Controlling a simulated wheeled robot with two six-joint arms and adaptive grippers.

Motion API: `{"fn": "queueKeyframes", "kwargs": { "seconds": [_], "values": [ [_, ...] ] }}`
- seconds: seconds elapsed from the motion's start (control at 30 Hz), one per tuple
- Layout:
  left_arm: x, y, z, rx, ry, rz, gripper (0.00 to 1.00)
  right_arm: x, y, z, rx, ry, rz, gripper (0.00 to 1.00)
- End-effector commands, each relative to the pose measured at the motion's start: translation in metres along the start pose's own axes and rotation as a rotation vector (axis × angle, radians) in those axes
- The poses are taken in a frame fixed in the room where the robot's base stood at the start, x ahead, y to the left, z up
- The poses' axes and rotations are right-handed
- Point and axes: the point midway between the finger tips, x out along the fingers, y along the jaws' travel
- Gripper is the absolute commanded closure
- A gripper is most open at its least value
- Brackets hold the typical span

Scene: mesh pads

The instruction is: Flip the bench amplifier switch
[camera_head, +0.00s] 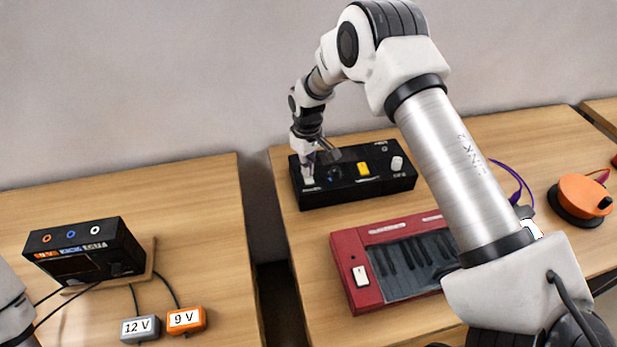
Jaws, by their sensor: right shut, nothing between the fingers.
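The bench amplifier looks to be the black box (345,194) at the back of the middle table. Its face carries a white switch (309,182) at the left end, a dark knob, a yellow part (363,168) and a white part (397,163) at the right. My right gripper (309,170) is shut and empty, pointing down at the white switch at the left end. Its fingertips partly cover that switch, and I cannot tell whether they touch it. My left arm shows only as a link at the left edge; its gripper is out of view.
A red keyboard (361,299) with a white switch lies in front of the black box, partly behind my right arm. An orange round device (581,199) sits at the right. On the left table stand a black power unit (84,254) and 12 V (140,328) and 9 V (187,320) blocks. A gap separates the tables.

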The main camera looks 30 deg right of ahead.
Motion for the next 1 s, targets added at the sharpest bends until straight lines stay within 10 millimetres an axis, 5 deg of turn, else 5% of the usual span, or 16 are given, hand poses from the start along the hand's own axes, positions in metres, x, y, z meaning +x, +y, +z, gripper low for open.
{"fn": "queueKeyframes", "kwargs": {
  "seconds": [0.47, 1.0],
  "values": [
    [0.001, 0.000, 0.000, 0.000, 0.000, 0.000, 0.43, 0.004, 0.000, 0.000, 0.000, -0.001, 0.000, 1.00],
    [-0.038, 0.000, 0.000, 0.000, 0.000, 0.000, 0.43, -0.049, 0.000, 0.000, 0.000, 0.000, 0.000, 1.00]
  ]
}}
